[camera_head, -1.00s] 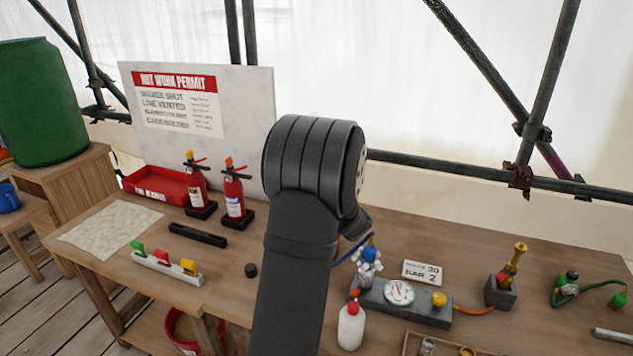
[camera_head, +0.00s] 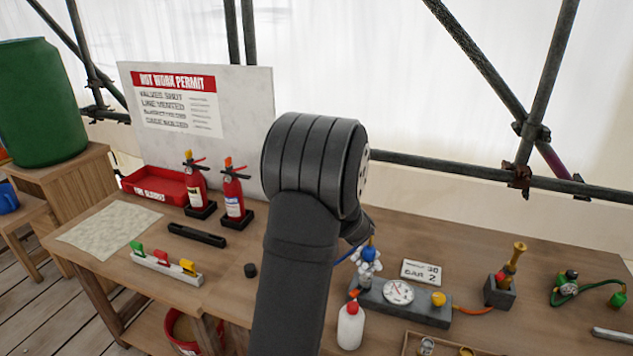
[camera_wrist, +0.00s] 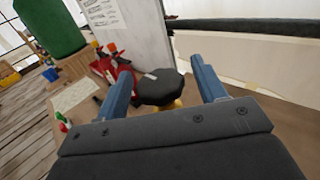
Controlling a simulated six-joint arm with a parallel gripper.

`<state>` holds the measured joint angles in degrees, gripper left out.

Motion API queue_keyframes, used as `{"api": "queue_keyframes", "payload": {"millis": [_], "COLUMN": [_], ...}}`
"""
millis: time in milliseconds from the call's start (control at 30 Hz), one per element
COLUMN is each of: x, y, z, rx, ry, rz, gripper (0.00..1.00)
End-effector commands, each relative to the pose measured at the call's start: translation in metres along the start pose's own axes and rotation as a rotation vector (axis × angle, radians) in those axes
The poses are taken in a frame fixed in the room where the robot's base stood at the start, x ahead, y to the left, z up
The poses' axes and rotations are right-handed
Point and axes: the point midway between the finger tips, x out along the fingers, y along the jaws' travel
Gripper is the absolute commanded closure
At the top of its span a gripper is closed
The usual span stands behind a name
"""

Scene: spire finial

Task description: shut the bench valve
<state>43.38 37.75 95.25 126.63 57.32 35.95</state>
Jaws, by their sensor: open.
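In the wrist view, a dark round lobed knob (camera_wrist: 158,88) with a small pale mark on top sits over a yellow part; it looks like the bench valve's handle. My gripper (camera_wrist: 163,76) is open, with one blue finger on each side of the knob. Gaps show between the fingers and the knob, and I cannot tell how near in depth they are.
A grey block with a gauge (camera_head: 398,291) and a white bottle (camera_head: 350,326) stand right of my arm. A brass torch (camera_head: 511,268) is farther right. Two red extinguishers (camera_head: 234,194), a red tray (camera_head: 155,184) and a permit board (camera_head: 245,110) are at the back left.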

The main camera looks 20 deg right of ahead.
Motion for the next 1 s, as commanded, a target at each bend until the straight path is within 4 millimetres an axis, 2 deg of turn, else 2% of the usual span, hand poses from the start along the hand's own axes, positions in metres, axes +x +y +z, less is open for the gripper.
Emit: {"api": "queue_keyframes", "payload": {"millis": [400,600,800,1000], "x": [-0.101,-0.139,-0.156,-0.159], "y": [-0.001,-0.001,0.000,0.001], "z": [0.001,0.001,0.000,0.000], "rx": [0.000,0.000,0.000,0.000], "ry": [-0.001,-0.001,0.000,-0.001], "rz": [-0.005,-0.004,-0.001,0.000], "gripper": [0.36,0.36,0.36,0.36]}}
